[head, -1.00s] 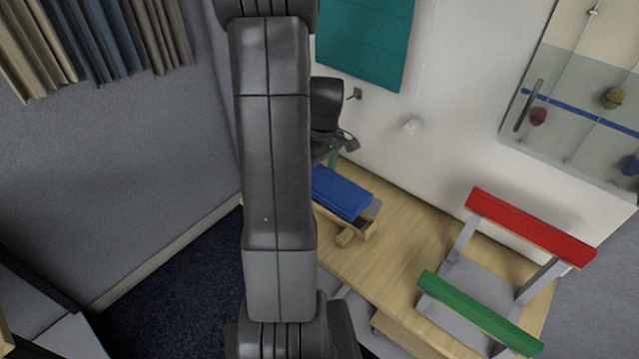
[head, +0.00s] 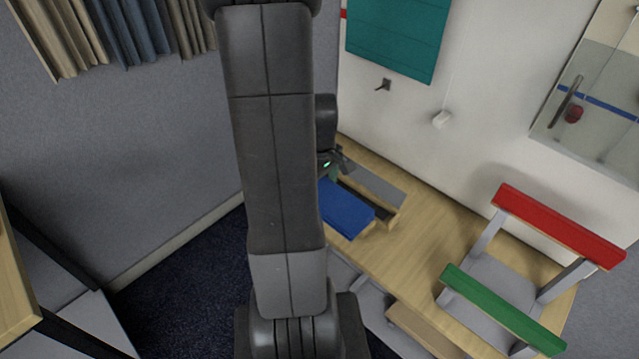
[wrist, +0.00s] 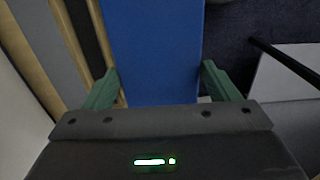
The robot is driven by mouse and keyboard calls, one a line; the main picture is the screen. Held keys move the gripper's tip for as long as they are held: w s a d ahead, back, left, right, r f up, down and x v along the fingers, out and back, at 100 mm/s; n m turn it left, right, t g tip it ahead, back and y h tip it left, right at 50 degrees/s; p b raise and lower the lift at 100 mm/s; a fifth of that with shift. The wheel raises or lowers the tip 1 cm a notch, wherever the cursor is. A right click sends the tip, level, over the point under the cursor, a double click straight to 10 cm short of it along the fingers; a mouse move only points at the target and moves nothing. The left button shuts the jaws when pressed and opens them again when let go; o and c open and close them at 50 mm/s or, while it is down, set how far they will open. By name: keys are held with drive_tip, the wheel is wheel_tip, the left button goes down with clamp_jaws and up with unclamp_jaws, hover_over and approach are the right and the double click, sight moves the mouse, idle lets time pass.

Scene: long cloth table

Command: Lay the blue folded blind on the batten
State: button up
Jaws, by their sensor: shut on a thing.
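The blue folded blind (head: 345,209) shows in the head view beside my arm, near the table's front edge. In the wrist view the blind (wrist: 153,50) lies between the green fingers of my gripper (wrist: 157,82), which is shut on it. My gripper (head: 334,165) is partly hidden by my arm in the head view. A red bar (head: 560,226) and a green bar (head: 502,310) rest on a grey stand to the right. I cannot tell which piece is the batten.
A wooden holder (head: 390,218) with a dark slot and a grey strip (head: 374,184) lie behind the blind. The wooden table (head: 430,235) is clear between holder and stand. A teal panel (head: 397,38) and a small hook (head: 384,86) are on the wall.

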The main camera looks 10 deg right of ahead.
drive_tip(key=shift+w+d+f+b, duration=0.45)
drive_tip(key=shift+d+f+b, duration=0.1)
drive_tip(key=shift+f, duration=0.2)
drive_tip(key=shift+w+d+f+b, duration=0.45)
drive_tip(key=shift+d+f+b, duration=0.15)
drive_tip(key=shift+f, duration=0.2)
drive_tip(key=shift+w+d+f+b, duration=0.45)
drive_tip(key=shift+d+f+b, duration=0.1)
drive_tip(key=shift+f, duration=0.2)
drive_tip(key=shift+w+d+f, duration=0.1)
drive_tip(key=shift+w+d, duration=0.8)
drive_tip(key=shift+d, duration=0.25)
drive_tip(key=shift+w+d+f, duration=0.1)
drive_tip(key=shift+w+d, duration=0.75)
drive_tip(key=shift+d, duration=0.25)
drive_tip(key=shift+f+b, duration=1.2)
drive_tip(key=shift+f, duration=0.25)
drive_tip(key=o, duration=1.1)
drive_tip(key=shift+r, duration=0.1)
drive_tip(key=shift+o, duration=0.2)
drive_tip(key=shift+r, duration=0.1)
drive_tip(key=shift+w+r, duration=0.1)
drive_tip(key=shift+r, duration=0.25)
wheel_tip(320, 180, up, 13)
drive_tip(key=shift+s, duration=0.2)
